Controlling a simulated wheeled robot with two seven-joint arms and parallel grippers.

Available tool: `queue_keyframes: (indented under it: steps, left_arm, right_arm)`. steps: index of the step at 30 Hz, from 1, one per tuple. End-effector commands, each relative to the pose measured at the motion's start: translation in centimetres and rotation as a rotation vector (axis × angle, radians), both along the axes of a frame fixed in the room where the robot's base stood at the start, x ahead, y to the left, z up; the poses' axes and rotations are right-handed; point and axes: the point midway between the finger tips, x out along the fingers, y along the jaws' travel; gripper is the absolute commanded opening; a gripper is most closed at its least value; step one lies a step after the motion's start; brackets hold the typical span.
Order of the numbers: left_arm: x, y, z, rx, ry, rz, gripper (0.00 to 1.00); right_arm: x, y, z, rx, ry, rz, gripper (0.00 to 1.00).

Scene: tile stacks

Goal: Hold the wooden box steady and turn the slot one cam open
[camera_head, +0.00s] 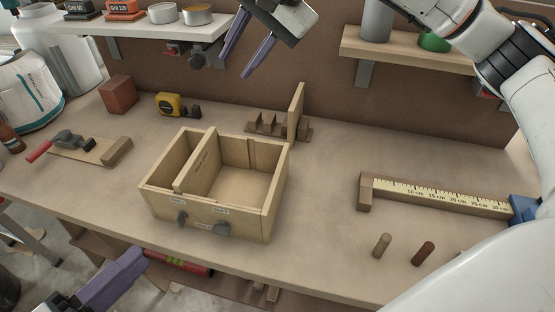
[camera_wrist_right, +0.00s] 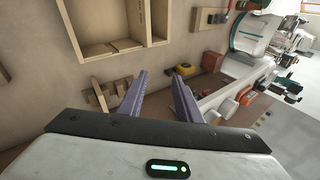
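The wooden box (camera_head: 252,223) stands open-topped on the bench, with a divider panel (camera_head: 196,162) upright inside, left of its middle. Two dark cams sit on its front wall under small labels: the left cam (camera_head: 181,218), under what looks like the slot one label, and the right cam (camera_head: 223,229). Part of the box (camera_wrist_right: 100,50) shows in the right wrist view. My right gripper (camera_head: 234,67) is open and empty, high behind the box; its spread fingers (camera_wrist_right: 158,75) show in the wrist view. My left gripper (camera_head: 112,278) is low in front of the bench, partly out of frame and apart from the box.
A slotted wooden rack with an upright panel (camera_head: 297,110) stands behind the box. A tape measure (camera_head: 168,104) and red block (camera_head: 118,95) are back left; a clamp board (camera_head: 95,150) is left. A ruler (camera_head: 440,194) and two pegs (camera_head: 382,245) lie right. Shelves overhang the back.

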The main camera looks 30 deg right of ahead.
Motion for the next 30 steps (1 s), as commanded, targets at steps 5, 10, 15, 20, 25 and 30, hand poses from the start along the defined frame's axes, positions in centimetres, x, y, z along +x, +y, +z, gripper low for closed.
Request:
queue_keyframes:
  steps: [5,10,15,20,25,30]
  left_arm:
    - [0.0,0.0,0.0,0.0,0.0,0.0,0.31]
    - [0.0,0.0,0.0,0.0,0.0,0.0,0.31]
    - [0.0,0.0,0.0,0.0,0.0,0.0,0.31]
    - [0.0,0.0,0.0,0.0,0.0,0.0,0.31]
    - [0.0,0.0,0.0,0.0,0.0,0.0,0.31]
    - [0.0,0.0,0.0,0.0,0.0,0.0,0.31]
  right_arm:
    - [-3.4,0.5,-6.8,-0.125,0.172,0.071,0.31]
    - [-7.6,0.1,-12.7,-0.251,0.349,0.141,0.31]
    - [-10.7,-0.6,-16.0,-0.334,0.464,0.189,0.31]
    - [-11.7,-0.9,-17.5,-0.359,0.502,0.204,0.31]
    - [-11.8,-0.9,-19.8,-0.36,0.504,0.204,0.31]
    - [-11.8,-0.9,-22.9,-0.359,0.504,0.203,0.31]
